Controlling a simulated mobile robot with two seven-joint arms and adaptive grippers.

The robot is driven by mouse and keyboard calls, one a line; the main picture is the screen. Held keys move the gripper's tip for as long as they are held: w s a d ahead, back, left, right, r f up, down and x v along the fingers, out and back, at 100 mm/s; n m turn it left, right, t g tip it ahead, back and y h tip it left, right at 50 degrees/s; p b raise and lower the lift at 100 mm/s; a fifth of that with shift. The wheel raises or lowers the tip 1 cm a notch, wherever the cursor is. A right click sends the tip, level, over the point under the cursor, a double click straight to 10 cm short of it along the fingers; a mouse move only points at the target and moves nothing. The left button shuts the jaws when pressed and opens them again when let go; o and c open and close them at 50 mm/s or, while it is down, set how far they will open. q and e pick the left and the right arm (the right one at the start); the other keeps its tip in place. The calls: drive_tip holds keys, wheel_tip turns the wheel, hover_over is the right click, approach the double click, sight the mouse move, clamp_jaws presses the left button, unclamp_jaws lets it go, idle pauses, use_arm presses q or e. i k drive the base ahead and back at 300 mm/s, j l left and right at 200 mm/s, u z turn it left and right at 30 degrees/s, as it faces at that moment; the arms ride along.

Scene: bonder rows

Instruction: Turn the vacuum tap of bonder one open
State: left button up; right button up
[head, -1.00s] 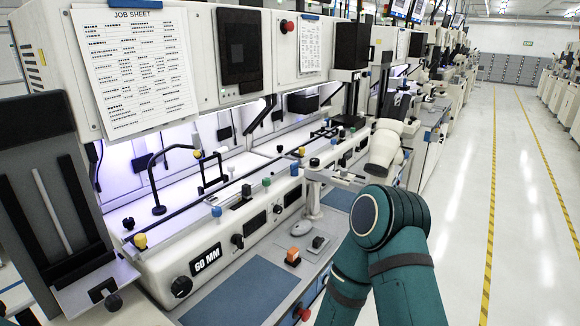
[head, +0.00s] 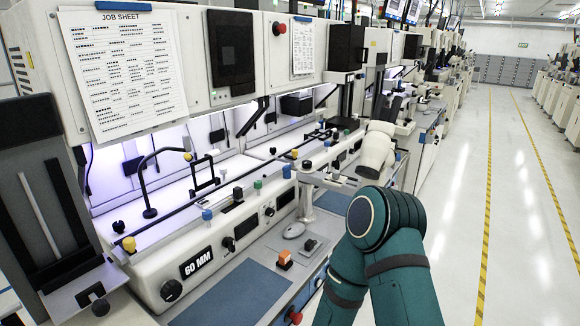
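The nearest bonder is a long white machine with a front panel marked 60 MM (head: 196,262). Along it are a black round dial (head: 171,290), a smaller black knob (head: 228,243), a yellow knob (head: 128,243), a blue knob (head: 207,215) and a green knob (head: 258,184). A red knob (head: 296,317) sits low at the bench front. No label shows which one is the vacuum tap, or whether it is open. My teal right arm enters from the bottom right and is bent beside the bench; I see no gripper fingers on it. My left gripper is out of view.
A job sheet (head: 124,72) hangs on the upper cabinet. A blue mat (head: 232,297), an orange-topped switch box (head: 285,259) and a mouse (head: 293,230) lie on the bench. More machines stand behind. The aisle (head: 460,200) with yellow floor lines is clear on the right.

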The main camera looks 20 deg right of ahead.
sight(286, 169)
drive_tip(key=l+u, duration=0.15)
drive_tip(key=l, duration=1.75)
drive_tip(key=i+l, duration=0.1)
drive_tip(key=l, duration=0.4)
drive_tip(key=i+l, duration=0.1)
drive_tip(key=l, duration=0.4)
drive_tip(key=i+u, duration=0.05)
